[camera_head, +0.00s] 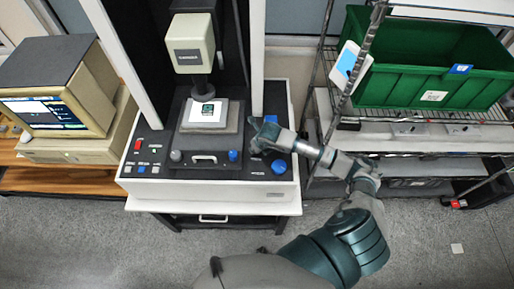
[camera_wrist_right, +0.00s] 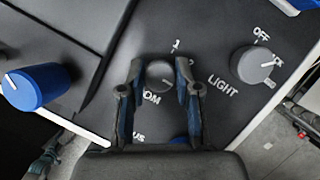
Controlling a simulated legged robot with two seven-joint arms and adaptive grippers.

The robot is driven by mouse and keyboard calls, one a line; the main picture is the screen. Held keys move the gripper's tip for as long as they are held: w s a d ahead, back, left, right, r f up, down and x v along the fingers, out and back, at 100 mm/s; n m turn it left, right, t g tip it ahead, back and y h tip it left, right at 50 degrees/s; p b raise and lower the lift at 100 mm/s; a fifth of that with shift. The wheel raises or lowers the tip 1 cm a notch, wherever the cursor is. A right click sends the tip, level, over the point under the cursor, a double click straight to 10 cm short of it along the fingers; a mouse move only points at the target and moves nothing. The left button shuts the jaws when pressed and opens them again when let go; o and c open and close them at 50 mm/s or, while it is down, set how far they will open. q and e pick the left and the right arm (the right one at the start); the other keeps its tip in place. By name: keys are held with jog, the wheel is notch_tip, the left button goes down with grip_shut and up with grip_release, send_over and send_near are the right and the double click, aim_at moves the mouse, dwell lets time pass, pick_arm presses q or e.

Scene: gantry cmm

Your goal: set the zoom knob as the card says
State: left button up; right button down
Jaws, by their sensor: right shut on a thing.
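My right gripper (camera_head: 264,137) reaches over the right side of the dark machine panel in the head view. In the right wrist view, its two fingers (camera_wrist_right: 159,76) are on either side of the round grey zoom knob (camera_wrist_right: 160,72) and shut on it. The printed label beside it is partly covered, with "OM" showing. Scale marks "1" and "2" show above the knob and to its right. A pale mark shows on the knob's lower right, but its exact setting is unclear.
Beside the zoom knob is a grey light knob (camera_wrist_right: 249,65) marked "OFF". A blue knob (camera_wrist_right: 36,87) is at the wrist view's left. A monitor (camera_head: 57,104) stands left of the machine; a rack with a green crate (camera_head: 425,82) stands right.

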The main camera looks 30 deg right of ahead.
jog(key=shift+w+d+r, duration=0.15)
jog(key=shift+w+r, duration=0.15)
jog(key=c, duration=0.9)
grip_release()
jog(key=shift+o, duration=0.5)
jog(key=shift+s+f, duration=0.1)
jog(key=shift+f, duration=0.1)
jog(key=shift+s+r, duration=0.15)
jog(key=shift+r, duration=0.1)
jog(key=v, duration=1.1)
jog(key=shift+r, duration=0.15)
jog(key=shift+s, duration=0.1)
